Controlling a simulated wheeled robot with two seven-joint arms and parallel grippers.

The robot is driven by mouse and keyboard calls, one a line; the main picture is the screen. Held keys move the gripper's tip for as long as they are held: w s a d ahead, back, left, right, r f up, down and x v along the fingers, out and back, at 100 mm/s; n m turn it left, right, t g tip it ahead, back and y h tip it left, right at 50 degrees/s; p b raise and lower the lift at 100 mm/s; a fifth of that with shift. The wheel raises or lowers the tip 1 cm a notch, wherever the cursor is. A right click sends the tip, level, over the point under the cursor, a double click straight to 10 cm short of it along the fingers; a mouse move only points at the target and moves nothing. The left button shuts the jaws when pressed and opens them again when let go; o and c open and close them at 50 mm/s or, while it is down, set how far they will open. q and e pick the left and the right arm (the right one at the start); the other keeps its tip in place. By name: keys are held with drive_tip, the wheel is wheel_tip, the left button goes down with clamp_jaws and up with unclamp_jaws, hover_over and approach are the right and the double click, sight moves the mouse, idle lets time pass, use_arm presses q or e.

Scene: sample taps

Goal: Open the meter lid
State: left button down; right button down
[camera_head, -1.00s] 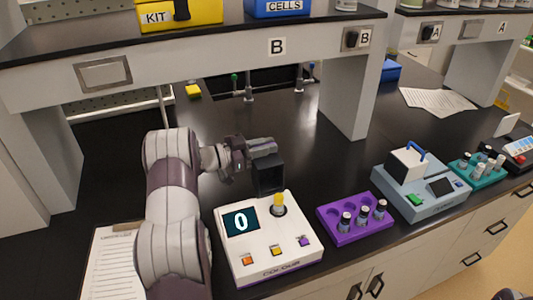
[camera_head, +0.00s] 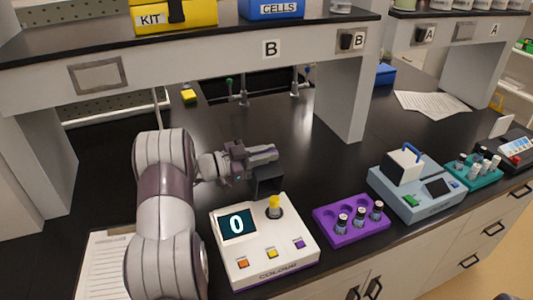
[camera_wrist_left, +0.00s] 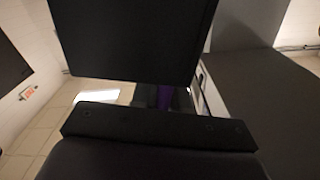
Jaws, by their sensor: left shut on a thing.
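The meter (camera_head: 264,248) is a white box marked COLOUR with a screen reading 0. Its dark lid (camera_head: 268,183) stands raised at the back edge. A yellow-capped vial (camera_head: 274,203) sits in the uncovered round well. My left gripper (camera_head: 268,154) is at the top of the lid and shut on it; its fingertips are small in the head view. In the left wrist view the lid (camera_wrist_left: 135,35) is a large dark panel beyond the dark gripper part at the bottom. My right gripper is not in view.
A purple rack (camera_head: 350,222) with several vials stands right of the meter. Beyond it are a blue-grey device (camera_head: 415,197) and a teal rack (camera_head: 472,172). A clipboard (camera_head: 105,265) lies at left. A shelf (camera_head: 215,62) overhangs the back. The bench behind the lid is clear.

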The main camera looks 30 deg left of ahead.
use_arm(q)
drive_tip(key=c, duration=1.2)
unclamp_jaws()
drive_tip(key=shift+s+a, duration=0.15)
drive_tip(key=shift+s+a+f, duration=0.15)
drive_tip(key=shift+s+a, duration=0.1)
drive_tip(key=b+v, duration=0.2)
drive_tip(key=v, duration=1)
drive_tip(key=shift+b, duration=0.4)
